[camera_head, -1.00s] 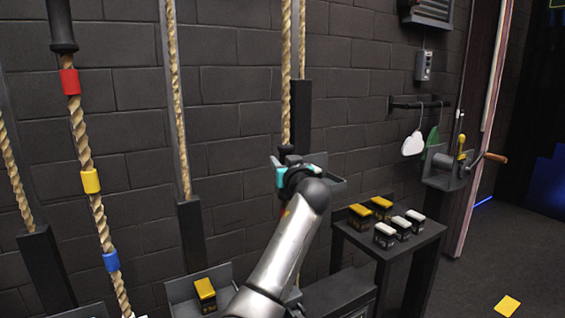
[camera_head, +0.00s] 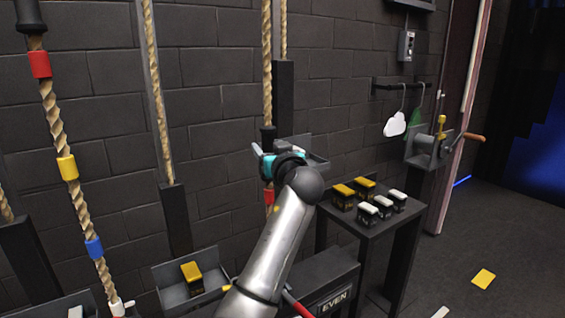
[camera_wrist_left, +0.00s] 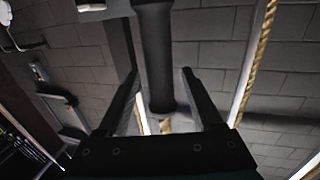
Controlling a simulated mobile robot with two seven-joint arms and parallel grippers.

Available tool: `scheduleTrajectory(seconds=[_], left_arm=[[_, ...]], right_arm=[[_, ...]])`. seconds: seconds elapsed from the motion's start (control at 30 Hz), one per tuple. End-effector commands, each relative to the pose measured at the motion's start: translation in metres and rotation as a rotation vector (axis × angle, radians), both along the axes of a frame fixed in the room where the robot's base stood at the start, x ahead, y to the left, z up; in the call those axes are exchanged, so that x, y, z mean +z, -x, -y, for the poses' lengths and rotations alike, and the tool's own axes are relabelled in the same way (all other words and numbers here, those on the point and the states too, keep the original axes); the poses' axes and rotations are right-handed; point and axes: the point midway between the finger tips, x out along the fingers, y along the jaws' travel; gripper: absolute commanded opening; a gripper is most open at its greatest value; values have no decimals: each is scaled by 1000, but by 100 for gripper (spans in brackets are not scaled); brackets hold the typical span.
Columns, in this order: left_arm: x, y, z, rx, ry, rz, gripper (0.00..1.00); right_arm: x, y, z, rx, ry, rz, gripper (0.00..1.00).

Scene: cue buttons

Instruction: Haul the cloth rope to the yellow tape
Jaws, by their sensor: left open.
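A twisted rope (camera_head: 267,70) hangs at the middle of the wall, with a black sleeve (camera_head: 268,136) and, below it, a red band (camera_head: 268,196) and a bit of yellow tape (camera_head: 276,209) partly behind my arm. My left gripper (camera_head: 259,150) is at this sleeve. In the left wrist view the black sleeve (camera_wrist_left: 157,60) stands between the two open fingers (camera_wrist_left: 158,75); I cannot tell whether they touch it. Another rope at the left has a black sleeve, a red band, yellow tape (camera_head: 67,167) and a blue band. Which one is the cloth rope is not clear. My right gripper is not visible.
A small table (camera_head: 375,224) with several yellow- and white-topped blocks stands right of my arm. A tray with a yellow-topped block (camera_head: 192,278) is at lower left. A box marked EVEN (camera_head: 333,300) is low in front. A winch (camera_head: 430,147) is at right. Floor at right is mostly clear.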

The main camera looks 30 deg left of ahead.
Motion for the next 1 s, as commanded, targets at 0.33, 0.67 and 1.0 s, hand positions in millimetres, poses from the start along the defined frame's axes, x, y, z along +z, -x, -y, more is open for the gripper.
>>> scheduleTrajectory(seconds=[0.33,0.67,1.0], left_arm=[[-1,40,52,-2,5,0,68],[-1,66,85,0,2,0,68],[0,68,88,1,2,-1,68]], right_arm=[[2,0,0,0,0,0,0],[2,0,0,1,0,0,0],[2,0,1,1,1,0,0]])
